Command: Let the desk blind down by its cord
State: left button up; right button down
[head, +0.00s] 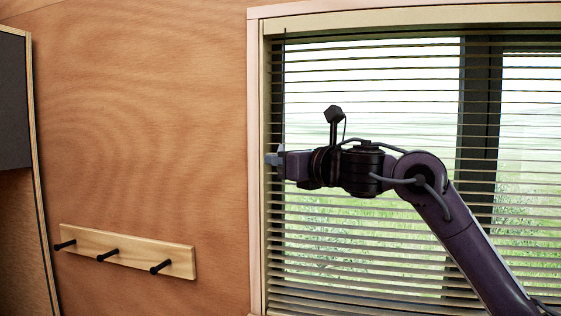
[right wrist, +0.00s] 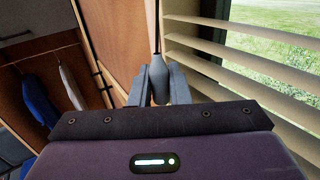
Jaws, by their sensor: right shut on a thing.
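The desk blind (head: 390,105) hangs in the window, its dark slats spread from the top to the bottom of the visible opening. It also shows on the right in the right wrist view (right wrist: 240,75). My right gripper (head: 274,159) is at the window's left frame edge, in front of the blind. In the right wrist view its fingers (right wrist: 158,92) are shut on the grey cord pull (right wrist: 158,68). The dark cord (right wrist: 155,25) runs up from the pull. The cord pull is hidden in the head view. My left gripper is not in view.
A wooden rail with three dark pegs (head: 125,251) is on the wall at lower left. A dark panel in a pale frame (head: 14,100) stands at the far left. Blue (right wrist: 38,108) and pale (right wrist: 70,88) hanging items show in the right wrist view. The wall between is bare.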

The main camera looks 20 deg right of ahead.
jog(key=c, duration=1.6)
grip_release()
jog(key=shift+c, duration=0.2)
jog(key=shift+o, duration=1)
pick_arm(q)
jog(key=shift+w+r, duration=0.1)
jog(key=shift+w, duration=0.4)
